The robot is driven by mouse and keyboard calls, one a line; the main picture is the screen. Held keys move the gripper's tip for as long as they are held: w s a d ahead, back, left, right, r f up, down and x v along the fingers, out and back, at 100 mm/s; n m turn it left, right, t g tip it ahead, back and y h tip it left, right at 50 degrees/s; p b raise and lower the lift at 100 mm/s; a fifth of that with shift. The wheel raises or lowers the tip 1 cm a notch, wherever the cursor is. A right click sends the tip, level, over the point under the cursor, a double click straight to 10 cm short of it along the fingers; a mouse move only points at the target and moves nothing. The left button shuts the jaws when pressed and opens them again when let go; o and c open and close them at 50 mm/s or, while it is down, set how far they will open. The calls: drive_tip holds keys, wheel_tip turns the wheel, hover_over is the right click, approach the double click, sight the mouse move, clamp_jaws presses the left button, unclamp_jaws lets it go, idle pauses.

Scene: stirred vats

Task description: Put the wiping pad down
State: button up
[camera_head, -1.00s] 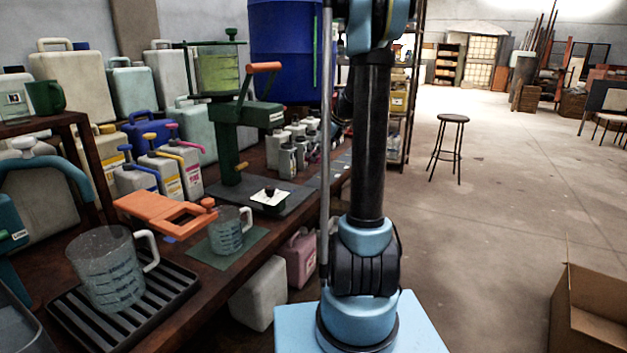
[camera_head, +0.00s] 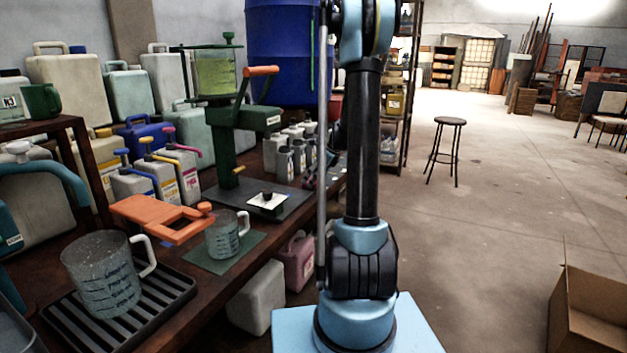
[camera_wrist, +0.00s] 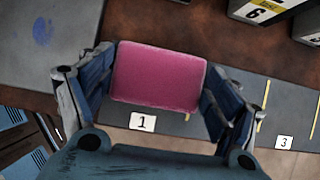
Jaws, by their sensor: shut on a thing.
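The wiping pad (camera_wrist: 157,77) is a pink, rounded rectangular block in the wrist view. My gripper (camera_wrist: 157,80) is shut on it, with one blue-grey finger at each short side. The pad is above or at a grey strip (camera_wrist: 246,92) with yellow lines and labels 1 and 3. The label 1 (camera_wrist: 142,122) shows just below the pad. I cannot tell whether the pad touches the strip. In the head view my arm hides most of that area, and the pad cannot be made out.
Containers, one labelled 6 (camera_wrist: 262,10), stand at the wrist view's upper right. A grey plate (camera_wrist: 45,45) with a blue smudge lies at upper left. In the head view, a green stand (camera_head: 232,150), jug (camera_head: 103,275) and pump bottles crowd the bench. A stool (camera_head: 450,124) stands right.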

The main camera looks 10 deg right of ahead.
drive_tip(key=o, duration=1)
drive_tip(key=shift+o, duration=0.2)
drive_tip(key=v, duration=1.1)
drive_tip(key=s+a+r+n+h, duration=0.1)
drive_tip(key=s+a+n, duration=0.15)
drive_tip(key=s, duration=0.35)
drive_tip(key=s+a+r+n, duration=0.1)
drive_tip(key=s+n, duration=0.3)
drive_tip(key=s, duration=0.2)
drive_tip(key=s+f+n+h, duration=0.1)
drive_tip(key=s+f+n, duration=0.2)
drive_tip(key=s+n, duration=0.3)
drive_tip(key=s+a+f+n+h, duration=0.1)
drive_tip(key=s+f+n, duration=0.3)
drive_tip(key=s, duration=0.9)
drive_tip(key=s+f+n+g+h, duration=0.1)
drive_tip(key=s+f+n, duration=0.3)
drive_tip(key=s+n, duration=0.5)
drive_tip(key=shift+s+a+f+h, duration=0.25)
drive_tip(key=shift+s+a+h, duration=0.1)
drive_tip(key=shift+h, duration=0.15)
